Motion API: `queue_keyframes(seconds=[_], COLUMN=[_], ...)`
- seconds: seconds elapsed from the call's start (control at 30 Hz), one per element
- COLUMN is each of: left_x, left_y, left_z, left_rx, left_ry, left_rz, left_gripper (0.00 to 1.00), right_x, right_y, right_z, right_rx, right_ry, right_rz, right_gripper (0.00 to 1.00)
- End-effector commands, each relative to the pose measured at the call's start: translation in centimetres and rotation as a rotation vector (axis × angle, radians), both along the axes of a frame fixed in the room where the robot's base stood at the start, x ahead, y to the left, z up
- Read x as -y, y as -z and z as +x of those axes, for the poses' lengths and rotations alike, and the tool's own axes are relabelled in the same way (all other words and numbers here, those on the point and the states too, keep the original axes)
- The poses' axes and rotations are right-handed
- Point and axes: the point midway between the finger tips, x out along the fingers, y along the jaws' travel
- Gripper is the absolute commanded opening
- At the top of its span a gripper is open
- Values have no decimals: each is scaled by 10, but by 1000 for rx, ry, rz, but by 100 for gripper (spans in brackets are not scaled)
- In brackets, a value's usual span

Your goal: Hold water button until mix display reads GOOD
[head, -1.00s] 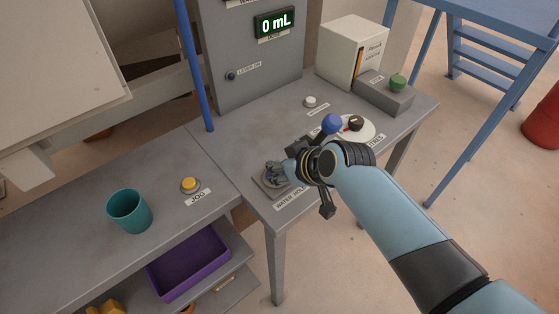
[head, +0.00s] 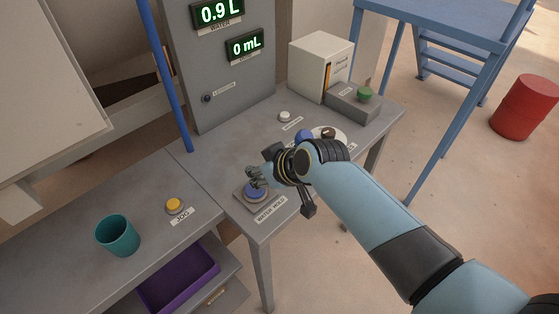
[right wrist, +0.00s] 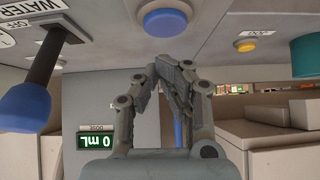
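The blue water button (head: 256,194) sits on a grey pad labelled "WATER HOLD" on the grey bench. In the right wrist view the round blue button (right wrist: 165,22) shows at the top, just beyond my fingertips. My right gripper (head: 256,178) is over the button, its fingers (right wrist: 165,64) drawn together and empty. A gap seems to show between fingertips and button. The water display (head: 218,12) reads 0.9 L and the display below it (head: 245,46) reads 0 mL. No mix display reading GOOD is in view. My left gripper is not in view.
A blue-knobbed lever (right wrist: 25,105) stands near my right gripper. A yellow jog button (head: 175,204) and a teal cup (head: 118,236) are to the left. A white button (head: 285,116) and a green button (head: 365,94) are farther back. A purple tray (head: 180,284) lies below.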

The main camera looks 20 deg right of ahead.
Motion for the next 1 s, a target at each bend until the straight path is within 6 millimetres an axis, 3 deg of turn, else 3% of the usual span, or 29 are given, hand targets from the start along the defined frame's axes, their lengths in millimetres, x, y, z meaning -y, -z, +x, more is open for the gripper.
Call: queue_keyframes(seconds=[0.2, 0.4, 1.0], left_x=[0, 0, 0], left_y=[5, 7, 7], left_z=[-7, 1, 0], left_rx=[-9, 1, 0], left_ry=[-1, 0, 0], left_rz=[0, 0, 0], left_gripper=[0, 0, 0], right_x=[14, 22, 24], right_y=[-33, -56, -66], right_z=[-36, -56, -63], right_rx=[4, 4, 5], right_ry=[1, 1, 1], right_rz=[-1, 0, 1], right_gripper=[0, 0, 0])
